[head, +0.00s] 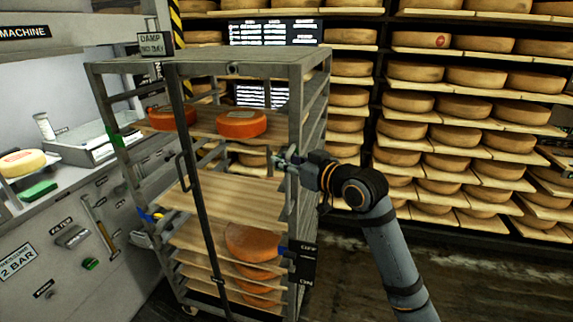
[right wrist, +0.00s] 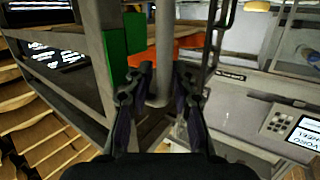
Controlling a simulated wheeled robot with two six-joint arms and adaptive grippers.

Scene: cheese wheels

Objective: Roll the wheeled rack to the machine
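The grey wheeled rack (head: 233,70) stands upright in the middle of the head view. It carries wooden shelves, two orange-red cheese wheels near the top and several more low down. My right gripper (head: 279,161) is at the vertical handle on the rack's right front post. In the right wrist view, my right gripper (right wrist: 163,70) has its fingers on both sides of the handle bar (right wrist: 163,45), close against it. The grey machine (head: 75,215), with a "MACHINE" sign above it, stands left of the rack. My left gripper is not in view.
Shelves of cheese wheels (head: 415,72) fill the back and right. A counter with a pale cheese (head: 22,162), a green block (head: 37,190) and a scale-like device (head: 95,146) is at left. Dark open floor (head: 475,270) lies to the right of the rack.

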